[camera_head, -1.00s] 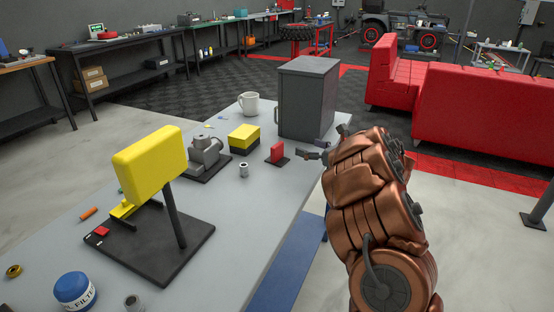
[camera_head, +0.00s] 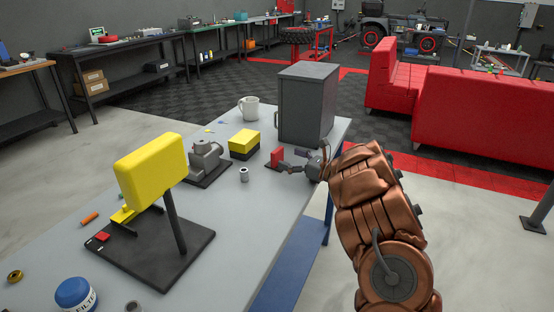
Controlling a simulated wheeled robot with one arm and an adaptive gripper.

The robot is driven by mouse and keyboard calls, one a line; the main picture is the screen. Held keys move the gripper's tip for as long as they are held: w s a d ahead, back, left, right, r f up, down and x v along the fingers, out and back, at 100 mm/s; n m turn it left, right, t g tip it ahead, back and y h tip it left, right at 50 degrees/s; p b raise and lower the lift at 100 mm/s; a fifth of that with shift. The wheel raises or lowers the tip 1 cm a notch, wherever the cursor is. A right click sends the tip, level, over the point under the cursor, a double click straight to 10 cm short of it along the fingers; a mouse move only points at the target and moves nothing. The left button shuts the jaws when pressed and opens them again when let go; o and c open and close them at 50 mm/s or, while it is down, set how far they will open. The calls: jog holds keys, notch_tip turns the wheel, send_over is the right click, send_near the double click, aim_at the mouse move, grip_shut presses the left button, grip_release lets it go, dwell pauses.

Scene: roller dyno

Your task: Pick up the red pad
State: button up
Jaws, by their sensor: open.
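The red pad (camera_head: 277,156) is a small upright red block on a small dark base, on the grey table near the grey cabinet. My gripper (camera_head: 288,161) reaches in from the right, low over the table. Its fingers are apart, one at the pad's near lower side and the other just right of the pad. Whether a finger touches the pad I cannot tell. The pad's lower right part is close behind the near finger.
The grey cabinet (camera_head: 308,104) stands just behind my gripper. A yellow and black block (camera_head: 244,143), a small metal cylinder (camera_head: 244,175) and a white mug (camera_head: 249,107) are nearby. A yellow panel on a post (camera_head: 150,172) stands nearer. The table's front right is clear.

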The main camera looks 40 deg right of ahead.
aim_at(279, 153)
jog(key=p+x, duration=0.1)
jog(key=x, duration=0.4)
jog(key=shift+w, duration=0.15)
jog(key=c, duration=1.3)
jog(key=shift+r, duration=0.15)
